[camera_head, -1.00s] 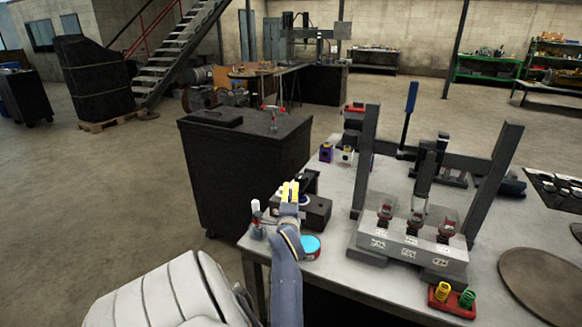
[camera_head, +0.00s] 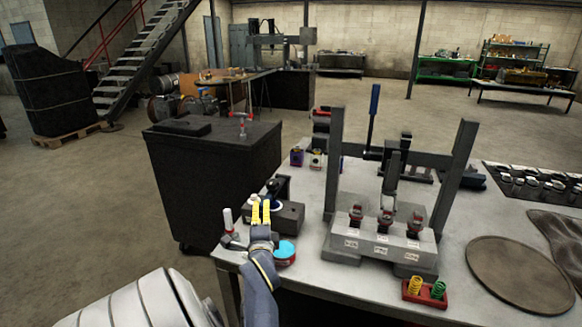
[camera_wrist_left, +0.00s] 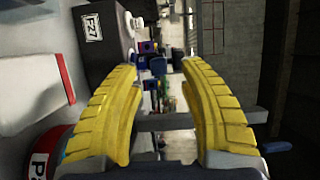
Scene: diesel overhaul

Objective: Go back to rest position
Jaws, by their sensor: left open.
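My left gripper (camera_head: 261,212) has yellow fingers and sits over the near left corner of the grey workbench (camera_head: 310,278). In the left wrist view the two yellow fingers (camera_wrist_left: 165,115) stand apart with nothing between them. In the head view a dark block-shaped fixture (camera_head: 287,218) lies just beyond the fingers, and a blue-topped tin (camera_head: 285,250) stands right beside the gripper. I cannot tell from the head view how high the fingers are above the bench. My right gripper is in neither view.
A white-and-red bottle (camera_head: 228,220) stands left of the gripper. A grey test stand (camera_head: 380,245) with uprights fills the bench middle. A red tray (camera_head: 424,292) with yellow and green springs is at the front edge. A black cabinet (camera_head: 215,180) stands left; open floor lies beyond.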

